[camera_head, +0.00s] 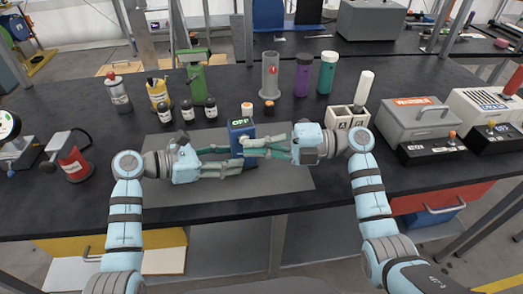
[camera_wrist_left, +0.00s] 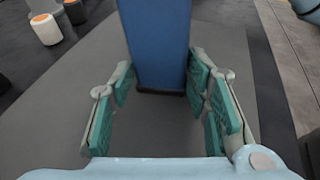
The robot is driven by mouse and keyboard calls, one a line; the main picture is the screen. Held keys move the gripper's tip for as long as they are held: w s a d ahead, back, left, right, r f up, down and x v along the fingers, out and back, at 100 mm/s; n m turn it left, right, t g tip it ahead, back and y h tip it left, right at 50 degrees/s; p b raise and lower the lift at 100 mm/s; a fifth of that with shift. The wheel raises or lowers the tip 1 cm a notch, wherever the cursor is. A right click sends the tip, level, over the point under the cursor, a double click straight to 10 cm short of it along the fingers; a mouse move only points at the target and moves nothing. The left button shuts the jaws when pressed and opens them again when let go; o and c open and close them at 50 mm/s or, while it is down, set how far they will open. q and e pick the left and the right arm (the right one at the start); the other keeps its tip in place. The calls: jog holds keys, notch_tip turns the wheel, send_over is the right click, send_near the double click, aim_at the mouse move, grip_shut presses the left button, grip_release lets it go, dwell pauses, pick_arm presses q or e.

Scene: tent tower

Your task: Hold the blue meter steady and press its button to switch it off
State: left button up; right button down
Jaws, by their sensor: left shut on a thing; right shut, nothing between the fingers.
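The blue meter (camera_head: 241,127) stands upright on the grey mat (camera_head: 290,180), with green characters on its dark screen that look like "OFF". My left gripper (camera_head: 243,158) is shut on the meter from the left, low on its body. In the left wrist view the blue body (camera_wrist_left: 157,45) stands between the tips of the green-padded fingers (camera_wrist_left: 160,78). My right gripper (camera_head: 243,147) is shut and empty, reaching in from the right, its tips at the meter's front in the picture. Whether they touch it I cannot tell. The button is hidden or too small to make out.
A white bottle with an orange top (camera_head: 247,109) stands just behind the meter. Small dark bottles (camera_head: 187,110) stand behind my left gripper. A holder box (camera_head: 346,119) stands behind my right gripper, and a grey toolbox (camera_head: 413,119) is farther right. The mat's front is clear.

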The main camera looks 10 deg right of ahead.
pick_arm(q)
jog(key=shift+s+f, duration=0.1)
jog(key=shift+s, duration=0.05)
pick_arm(e)
jog(key=s+d, duration=0.5)
jog(key=d, duration=0.5)
jog(key=shift+s+d+r, duration=0.15)
jog(key=shift+d+r, duration=0.1)
dwell(0.8)
pick_arm(q)
jog(key=o, duration=1.4)
jog(key=shift+o, duration=0.2)
